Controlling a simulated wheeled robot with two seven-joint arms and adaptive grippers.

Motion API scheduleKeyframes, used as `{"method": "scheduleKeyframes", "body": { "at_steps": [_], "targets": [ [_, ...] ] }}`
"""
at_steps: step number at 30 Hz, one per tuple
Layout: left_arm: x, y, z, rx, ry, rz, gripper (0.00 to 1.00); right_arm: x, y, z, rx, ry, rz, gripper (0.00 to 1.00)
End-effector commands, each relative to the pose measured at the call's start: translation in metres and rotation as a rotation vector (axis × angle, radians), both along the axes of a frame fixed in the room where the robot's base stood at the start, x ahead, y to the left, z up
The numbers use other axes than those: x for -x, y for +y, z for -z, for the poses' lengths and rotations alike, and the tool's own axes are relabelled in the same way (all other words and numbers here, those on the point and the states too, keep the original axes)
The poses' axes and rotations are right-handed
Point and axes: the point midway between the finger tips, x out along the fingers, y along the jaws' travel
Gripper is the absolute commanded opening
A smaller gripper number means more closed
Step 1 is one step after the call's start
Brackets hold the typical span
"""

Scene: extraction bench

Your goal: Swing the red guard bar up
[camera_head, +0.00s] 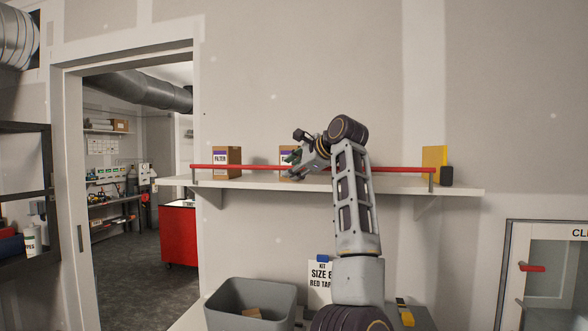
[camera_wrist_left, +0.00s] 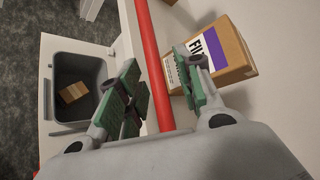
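The red guard bar (camera_head: 255,167) lies level along the front edge of a white wall shelf (camera_head: 460,188), held by a small upright at each end. My left gripper (camera_head: 292,157) is at the bar, a little left of the shelf's middle. In the left wrist view the bar (camera_wrist_left: 153,60) passes between its two green-padded fingers (camera_wrist_left: 163,95). The fingers are open, with a gap to the bar on the right side; contact on the left side is unclear. My forearm hides part of the bar in the head view. My right gripper is not in view.
A filter box (camera_head: 228,157) and a second box (camera_wrist_left: 215,58) stand on the shelf behind the bar. A yellow item (camera_head: 434,157) stands at its right end. A doorway opens left.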

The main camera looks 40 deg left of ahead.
Motion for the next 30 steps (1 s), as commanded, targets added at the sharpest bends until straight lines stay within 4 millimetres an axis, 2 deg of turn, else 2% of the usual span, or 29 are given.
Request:
{"method": "scheduleKeyframes", "body": {
  "at_steps": [8, 14, 30],
  "targets": [
    [0.0, -0.002, 0.001, 0.003, 0.003, 0.0, 0.35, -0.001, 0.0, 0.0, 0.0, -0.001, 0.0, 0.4],
    [0.002, -0.015, -0.005, 0.003, 0.002, 0.002, 0.35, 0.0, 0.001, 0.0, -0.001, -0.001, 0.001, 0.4],
    [0.015, -0.083, -0.036, 0.001, 0.0, 0.002, 0.35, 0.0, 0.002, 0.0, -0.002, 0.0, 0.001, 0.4]
  ]
}}
